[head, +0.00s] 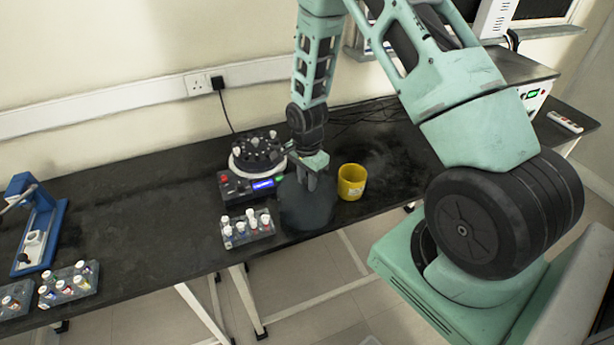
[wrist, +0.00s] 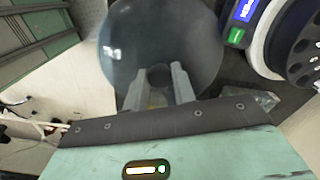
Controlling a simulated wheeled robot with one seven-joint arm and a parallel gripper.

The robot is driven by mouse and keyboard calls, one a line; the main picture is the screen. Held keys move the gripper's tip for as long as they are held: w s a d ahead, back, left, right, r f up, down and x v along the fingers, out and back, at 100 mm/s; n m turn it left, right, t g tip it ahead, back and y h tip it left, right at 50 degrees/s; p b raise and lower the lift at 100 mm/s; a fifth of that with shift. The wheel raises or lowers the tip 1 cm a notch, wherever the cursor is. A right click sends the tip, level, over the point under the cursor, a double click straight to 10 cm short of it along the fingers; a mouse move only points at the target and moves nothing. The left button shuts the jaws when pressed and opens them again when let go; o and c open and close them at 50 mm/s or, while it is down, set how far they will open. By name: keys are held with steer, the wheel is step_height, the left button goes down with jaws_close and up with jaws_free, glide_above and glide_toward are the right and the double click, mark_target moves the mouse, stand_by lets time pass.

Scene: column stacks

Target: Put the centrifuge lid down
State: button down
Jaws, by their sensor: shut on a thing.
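The centrifuge lid (head: 306,210) is a dark, smoky, see-through round cover. In the head view it is at the bench's front edge, right of the tube rack; the wrist view shows its broad disc (wrist: 150,35). My gripper (head: 308,182) is above it, and in the wrist view its fingers (wrist: 159,82) are shut on the lid's central knob. I cannot tell whether the lid touches the bench. The centrifuge (head: 257,160) stands uncovered behind and left of the lid, its dark rotor showing; its edge also shows in the wrist view (wrist: 262,45).
A yellow cup (head: 351,182) stands close to the lid's right. A rack of vials (head: 247,229) is close to its left. The bench (head: 150,215) is clear between that rack and the blue stand (head: 40,230) at far left. More vial racks (head: 68,286) sit front left.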

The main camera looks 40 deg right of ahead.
steer(key=shift+f, duration=0.2)
steer(key=c, duration=1.1)
jaws_free()
steer(key=shift+c, duration=0.2)
steer(key=shift+r, duration=0.1)
